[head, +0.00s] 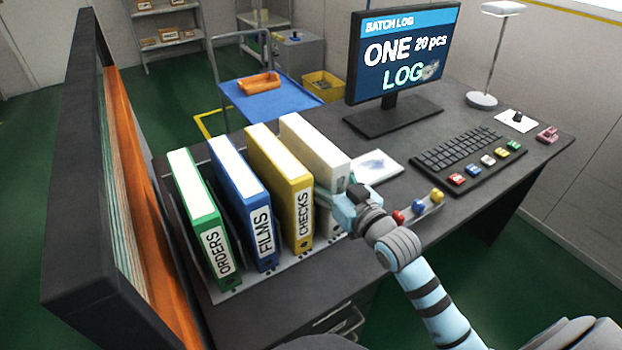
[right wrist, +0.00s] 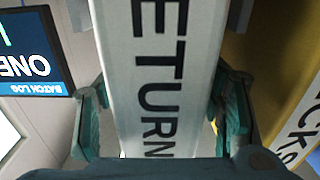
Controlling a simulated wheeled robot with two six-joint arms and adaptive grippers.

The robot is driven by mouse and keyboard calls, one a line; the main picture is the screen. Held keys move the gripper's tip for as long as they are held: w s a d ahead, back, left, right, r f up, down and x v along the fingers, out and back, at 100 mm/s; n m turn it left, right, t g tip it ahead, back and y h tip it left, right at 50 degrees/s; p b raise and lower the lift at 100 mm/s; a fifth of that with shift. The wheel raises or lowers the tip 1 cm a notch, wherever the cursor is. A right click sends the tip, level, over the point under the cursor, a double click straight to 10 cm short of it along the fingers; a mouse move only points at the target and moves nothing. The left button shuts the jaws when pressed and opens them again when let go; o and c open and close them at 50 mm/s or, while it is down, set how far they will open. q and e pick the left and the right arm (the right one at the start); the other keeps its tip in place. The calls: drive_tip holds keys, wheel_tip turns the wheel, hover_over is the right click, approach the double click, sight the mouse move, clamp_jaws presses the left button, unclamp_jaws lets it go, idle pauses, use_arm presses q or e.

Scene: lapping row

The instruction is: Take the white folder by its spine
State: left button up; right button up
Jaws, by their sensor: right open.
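The white folder (head: 316,146) stands upright at the right end of a row of folders on the desk; its spine is mostly hidden by my right gripper (head: 335,198) in the head view. In the right wrist view the white spine (right wrist: 155,60), with black letters reading "ETURN", fills the middle. The two green fingers of my right gripper (right wrist: 162,108) stand open on either side of the spine. A narrow gap shows beside each finger, so the folder does not look clamped. My left gripper is not in view.
The yellow CHECKS folder (head: 279,175) stands close beside the white one, then the blue FILMS folder (head: 242,197) and the green ORDERS folder (head: 202,212). A small rack with coloured knobs (head: 418,207), a paper (head: 375,166) and a keyboard (head: 458,149) lie to the right.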

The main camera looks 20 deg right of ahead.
drive_tip(key=shift+s+r, duration=0.1)
drive_tip(key=c, duration=1.4)
clamp_jaws()
drive_tip(key=shift+r, duration=0.1)
